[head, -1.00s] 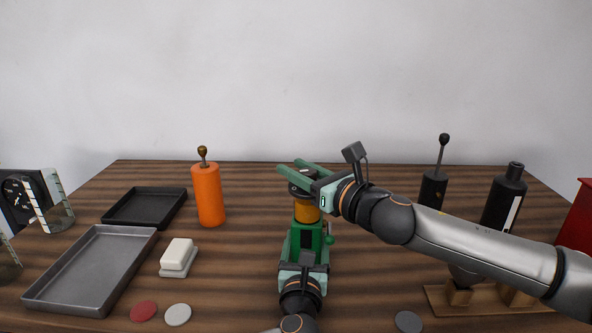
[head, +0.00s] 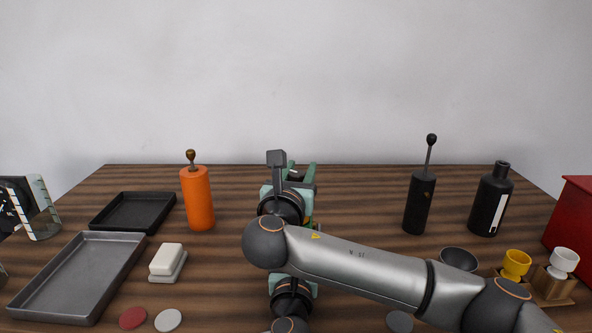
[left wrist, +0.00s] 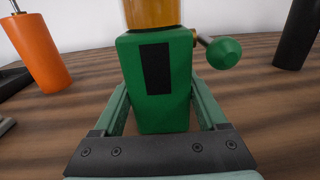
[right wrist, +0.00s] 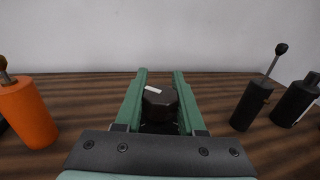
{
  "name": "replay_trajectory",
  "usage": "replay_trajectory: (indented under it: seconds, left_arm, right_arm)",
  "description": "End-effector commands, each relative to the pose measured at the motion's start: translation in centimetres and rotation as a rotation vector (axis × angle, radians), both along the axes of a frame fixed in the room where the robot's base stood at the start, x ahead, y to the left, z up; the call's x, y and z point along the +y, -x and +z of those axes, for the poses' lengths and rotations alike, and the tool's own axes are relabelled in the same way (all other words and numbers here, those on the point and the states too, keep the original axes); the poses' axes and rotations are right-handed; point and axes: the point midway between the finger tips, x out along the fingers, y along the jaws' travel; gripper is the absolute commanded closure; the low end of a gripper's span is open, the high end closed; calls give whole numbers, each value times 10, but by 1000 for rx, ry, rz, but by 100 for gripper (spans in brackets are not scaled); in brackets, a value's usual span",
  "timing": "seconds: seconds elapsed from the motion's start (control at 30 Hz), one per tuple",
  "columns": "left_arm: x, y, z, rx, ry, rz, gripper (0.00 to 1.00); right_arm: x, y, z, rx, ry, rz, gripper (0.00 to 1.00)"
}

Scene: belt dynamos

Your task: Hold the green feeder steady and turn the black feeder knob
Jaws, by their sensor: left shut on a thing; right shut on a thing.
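The green feeder (left wrist: 165,112) stands upright in the left wrist view, with an amber section (left wrist: 152,12) above and a green ball-ended side handle (left wrist: 224,53). My left gripper (left wrist: 158,95) is shut on its green body, one finger on each side. The black feeder knob (right wrist: 160,104), with a white mark on top, sits between the fingers of my right gripper (right wrist: 160,92), which is shut on it. In the head view my right gripper (head: 298,177) points away from me. My right arm hides most of the feeder there.
An orange cylinder (head: 198,200), a black tray (head: 133,212), a grey tray (head: 80,275) and a soap-like white block (head: 166,260) lie left. A black lever cylinder (head: 419,203), black bottle (head: 491,202), grey bowl (head: 459,258) and small cups (head: 516,263) stand right.

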Motion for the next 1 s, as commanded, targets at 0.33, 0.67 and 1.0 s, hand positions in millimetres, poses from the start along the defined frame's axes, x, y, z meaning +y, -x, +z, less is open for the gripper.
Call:
replay_trajectory:
  seconds: [0.33, 0.67, 1.0]
  left_arm:
    - [0, 0, -2, 3, -4, 0, 100]
    - [0, 1, -2, 2, -4, -1, 100]
    - [-1, 1, -2, 2, -3, -1, 100]
  right_arm:
    - [-7, 3, -1, 4, -3, -300, 100]
    - [-12, 5, -1, 3, -3, -466, 100]
    - [-14, 7, -1, 4, -3, -520, 100]
